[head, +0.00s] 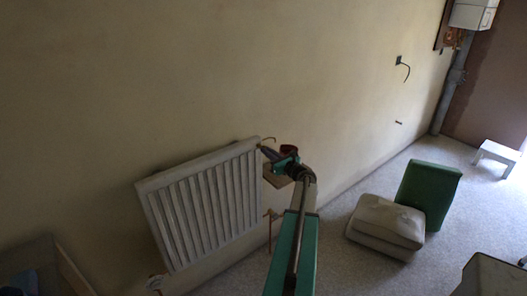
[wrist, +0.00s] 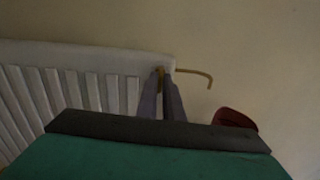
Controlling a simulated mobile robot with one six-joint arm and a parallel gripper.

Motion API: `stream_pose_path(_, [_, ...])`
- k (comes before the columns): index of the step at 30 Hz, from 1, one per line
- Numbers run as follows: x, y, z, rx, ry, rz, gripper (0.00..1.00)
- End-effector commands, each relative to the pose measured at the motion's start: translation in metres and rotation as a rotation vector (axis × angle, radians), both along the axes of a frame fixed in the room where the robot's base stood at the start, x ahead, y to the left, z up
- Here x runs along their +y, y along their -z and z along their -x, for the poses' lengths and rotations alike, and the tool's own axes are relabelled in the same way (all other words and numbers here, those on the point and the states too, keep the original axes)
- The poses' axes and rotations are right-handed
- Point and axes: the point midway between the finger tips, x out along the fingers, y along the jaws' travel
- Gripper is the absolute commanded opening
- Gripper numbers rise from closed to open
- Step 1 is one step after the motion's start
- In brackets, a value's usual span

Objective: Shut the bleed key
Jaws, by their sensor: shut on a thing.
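A white ribbed radiator (head: 205,205) stands against the plaster wall, and its top right corner shows in the wrist view (wrist: 90,62). My gripper (head: 262,149) is at that corner. In the wrist view its two fingers (wrist: 164,76) are close together, shut on a small brass-coloured piece, the bleed key (wrist: 161,71), at the radiator's end. The fingers hide most of the key, so its turn angle cannot be told. A thin bent brass tube (wrist: 198,74) sticks out to the right of the corner and hooks down at its end.
A dark red pot (head: 289,149) stands on a small wooden shelf (head: 273,179) beside my arm; it shows close right of my gripper in the wrist view (wrist: 232,118). A cushion (head: 388,222), a green panel (head: 428,193) and a white stool (head: 497,153) are on the floor to the right.

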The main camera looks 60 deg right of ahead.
Motion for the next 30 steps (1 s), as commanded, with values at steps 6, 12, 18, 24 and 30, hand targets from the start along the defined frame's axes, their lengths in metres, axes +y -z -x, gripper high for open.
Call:
stream_pose_path(6, [0.000,0.001,0.000,0.000,0.000,-0.001,0.24])
stream_pose_path(12, [0.000,0.000,0.000,-0.001,0.000,0.000,0.31])
stream_pose_path(18, [0.001,0.000,0.002,-0.001,0.000,0.001,0.31])
stream_pose_path(24, [0.005,0.000,0.014,-0.001,0.002,0.001,0.31])
stream_pose_path(30, [0.010,0.000,0.029,-0.001,0.001,0.001,0.31])
